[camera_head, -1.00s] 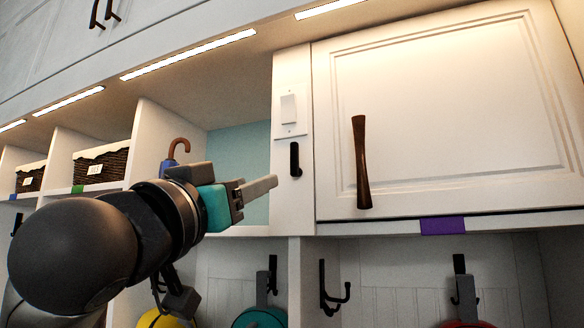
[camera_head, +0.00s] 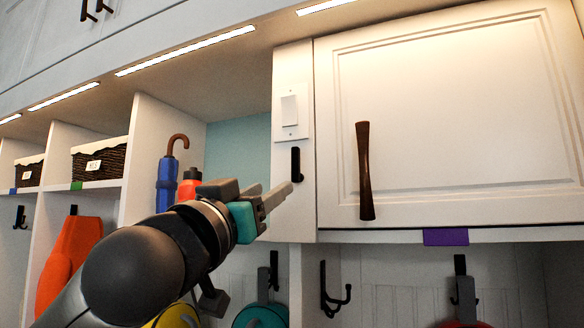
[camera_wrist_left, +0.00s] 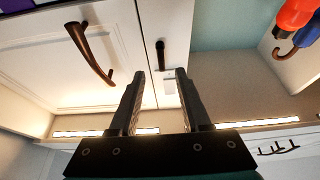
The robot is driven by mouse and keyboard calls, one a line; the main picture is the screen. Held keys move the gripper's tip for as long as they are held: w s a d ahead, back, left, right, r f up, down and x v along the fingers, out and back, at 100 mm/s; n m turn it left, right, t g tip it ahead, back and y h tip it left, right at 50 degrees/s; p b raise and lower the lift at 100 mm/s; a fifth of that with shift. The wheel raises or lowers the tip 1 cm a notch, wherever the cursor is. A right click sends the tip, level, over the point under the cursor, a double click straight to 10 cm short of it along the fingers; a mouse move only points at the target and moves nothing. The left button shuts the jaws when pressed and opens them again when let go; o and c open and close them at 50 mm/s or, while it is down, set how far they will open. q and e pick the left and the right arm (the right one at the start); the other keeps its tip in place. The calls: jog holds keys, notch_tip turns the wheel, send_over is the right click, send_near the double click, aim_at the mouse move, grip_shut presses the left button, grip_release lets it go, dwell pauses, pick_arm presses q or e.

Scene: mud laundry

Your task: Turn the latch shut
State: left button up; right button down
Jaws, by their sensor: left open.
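The latch (camera_head: 296,164) is a small black bar. It stands upright on the white frame strip left of the cabinet door (camera_head: 450,120), below a light switch. The door sits closed in its frame and has a long brown handle (camera_head: 365,170). My left gripper (camera_head: 277,196) is open and empty, with its fingers pointing at the strip just below and left of the latch. In the left wrist view, which is upside down, the latch (camera_wrist_left: 160,55) shows just beyond and between the open fingertips (camera_wrist_left: 158,76). My right gripper is out of view.
Left of the strip is an open cubby with a blue umbrella (camera_head: 166,182) and a red bottle (camera_head: 189,188). A white switch (camera_head: 290,110) is above the latch. Black hooks (camera_head: 333,290) hang below the cabinet. The space before the door is clear.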

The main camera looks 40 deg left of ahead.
aim_at(294, 175)
pick_arm(q)
jog(key=p+x, duration=0.5)
jog(key=x, duration=0.4)
jog(key=shift+s+a, duration=0.1)
jog(key=shift+p+x, duration=0.6)
jog(key=shift+x, duration=0.2)
jog(key=shift+f, duration=0.1)
jog(key=shift+c, duration=0.4)
grip_shut()
